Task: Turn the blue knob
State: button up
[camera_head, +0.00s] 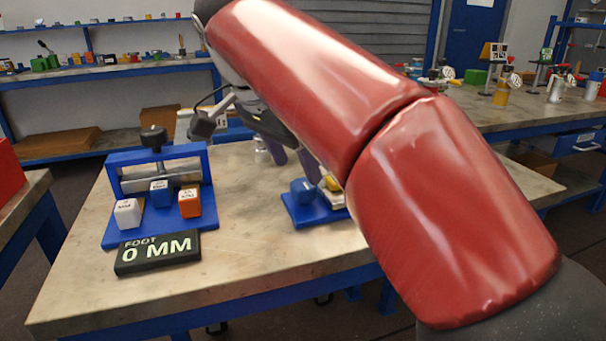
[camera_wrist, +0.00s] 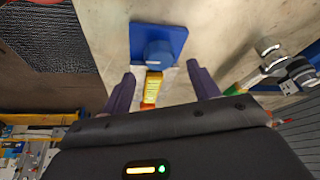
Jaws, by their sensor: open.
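The blue knob (camera_head: 303,191) stands on a blue base plate (camera_head: 312,215) on the workbench, partly hidden by my arm in the head view. In the wrist view the blue knob (camera_wrist: 158,53) sits near the front edge of its square blue plate (camera_wrist: 140,35). A yellow part with dark markings (camera_wrist: 154,83) lies close beside the knob, with a white part by it. My gripper (camera_wrist: 161,74) is open, its two purple fingers apart on either side of the yellow part. The knob lies between and slightly beyond the fingertips; I see no contact.
A blue fixture (camera_head: 112,175) with a black screw knob and white, blue and orange blocks stands at the left of the bench. A black display (camera_head: 157,252) reads "FOOT 0 MM". A metal fitting (camera_wrist: 272,62) lies at the right in the wrist view. The bench front is clear.

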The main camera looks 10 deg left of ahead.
aim_at(304, 183)
jog(key=shift+x, duration=2)
jog(key=c, duration=1)
jog(key=shift+o, duration=0.2)
jog(key=n+y, duration=0.1)
jog(key=n, duration=0.2)
jog(key=shift+s+d+n, duration=0.1)
jog(key=shift+d+n, duration=0.05)
jog(key=shift+n, duration=0.15)
jog(key=shift+n+t+y, duration=0.3)
jog(key=shift+n+y, duration=0.6)
jog(key=shift+n, duration=1)
jog(key=o, duration=1)
jog(key=shift+c, duration=0.2)
